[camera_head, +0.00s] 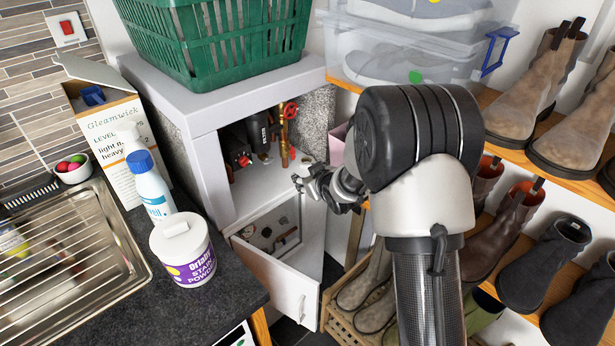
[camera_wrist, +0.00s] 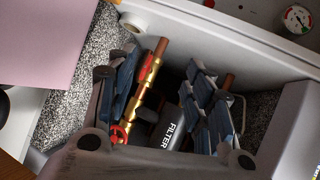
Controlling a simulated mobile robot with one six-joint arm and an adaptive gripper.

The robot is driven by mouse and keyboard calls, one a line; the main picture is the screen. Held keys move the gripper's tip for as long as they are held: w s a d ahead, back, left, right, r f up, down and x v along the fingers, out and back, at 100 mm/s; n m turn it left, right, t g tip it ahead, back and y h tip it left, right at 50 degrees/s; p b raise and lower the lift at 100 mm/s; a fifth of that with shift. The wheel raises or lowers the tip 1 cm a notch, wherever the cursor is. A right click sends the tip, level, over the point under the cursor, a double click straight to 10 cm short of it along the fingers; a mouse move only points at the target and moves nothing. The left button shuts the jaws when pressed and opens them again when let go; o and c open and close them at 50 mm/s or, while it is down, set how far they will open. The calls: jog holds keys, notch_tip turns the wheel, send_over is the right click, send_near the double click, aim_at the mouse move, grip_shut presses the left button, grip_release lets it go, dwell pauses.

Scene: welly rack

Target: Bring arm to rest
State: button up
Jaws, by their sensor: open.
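My arm reaches from the bottom of the head view up to a large black joint and then left. My gripper (camera_head: 308,182) is at the right side of the low cupboard's opening, above its open white door (camera_head: 280,285). In the wrist view my gripper (camera_wrist: 165,100) has its two fingers well apart, with nothing held between them. Beyond the fingers are a brass pipe (camera_wrist: 148,78) with a red valve and a black canister (camera_wrist: 172,130) lettered "FILTER". I cannot tell how far the fingertips are from them.
A green basket (camera_head: 215,40) stands on the cupboard top.

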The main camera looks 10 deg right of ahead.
jog(key=s+d+r+m+g+h, duration=0.3)
jog(key=s+r, duration=1.1)
jog(key=s, duration=0.1)
jog(key=s+a+r+m+g+y, duration=0.1)
jog(key=s+g, duration=0.3)
jog(key=s, duration=2.5)
jog(key=shift+a+m, duration=0.5)
jog(key=shift+a+r, duration=0.1)
